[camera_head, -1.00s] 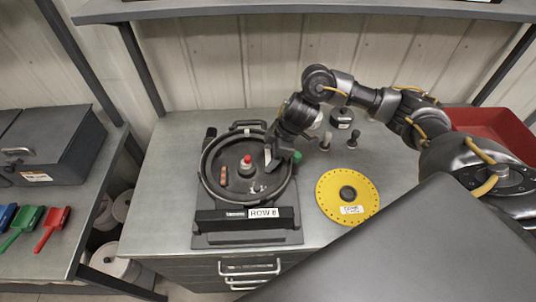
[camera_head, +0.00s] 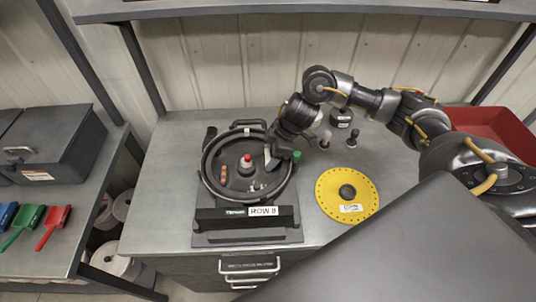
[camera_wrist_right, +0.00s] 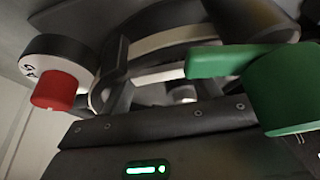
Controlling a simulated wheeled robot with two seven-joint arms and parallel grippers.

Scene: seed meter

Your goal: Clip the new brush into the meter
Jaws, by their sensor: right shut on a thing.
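The seed meter (camera_head: 204,172) is a round dark housing on a black base on the bench, with a red-capped hub (camera_head: 246,159) and a green latch (camera_head: 296,155) at its right rim. My right gripper (camera_head: 271,163) is down inside the housing, between hub and latch. It is shut on a small part that looks like the brush, mostly hidden by the fingers. In the right wrist view the red cap (camera_wrist_right: 56,91) is left and the green latch (camera_wrist_right: 287,90) right. A green indicator (camera_wrist_right: 146,169) glows on the front panel. My left gripper is not in view.
A yellow seed disc (camera_head: 330,198) lies right of the meter. A tan peg-like piece (camera_head: 325,140), a dark one (camera_head: 352,138) and a black labelled piece (camera_head: 341,118) stand behind it. A red tray (camera_head: 490,125) is at the back right. The bench left of the meter is clear.

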